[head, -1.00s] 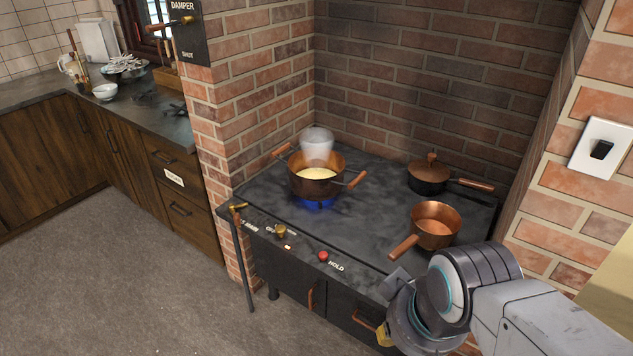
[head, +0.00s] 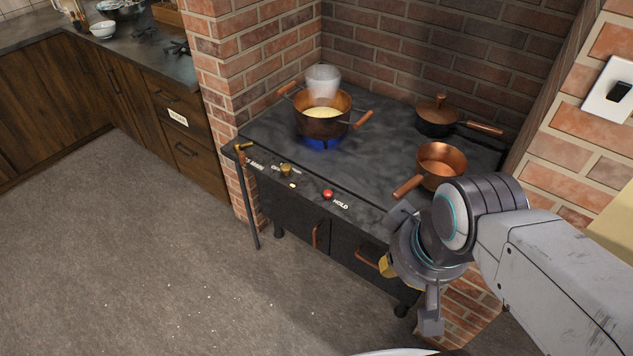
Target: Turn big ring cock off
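A small brass cock (head: 286,170) stands on the left part of the stove's front ledge, with small lettering by it that I cannot fully read. A brass lever (head: 243,147) sits at the ledge's left corner near the word MAIN. A blue flame (head: 321,143) burns under a copper pot (head: 322,128) of pale, steaming contents. My gripper (head: 431,318) hangs in front of the stove's right end, pointing down, well to the right of the cock and apart from it. Its fingers are partly hidden, so I cannot tell whether it is open.
A red button (head: 328,194) marked HOLD sits on the ledge. An empty copper saucepan (head: 440,168) and a lidded dark pan (head: 437,118) stand on the stovetop (head: 385,150). Brick walls enclose the stove at left, back and right. The floor (head: 150,250) in front is clear.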

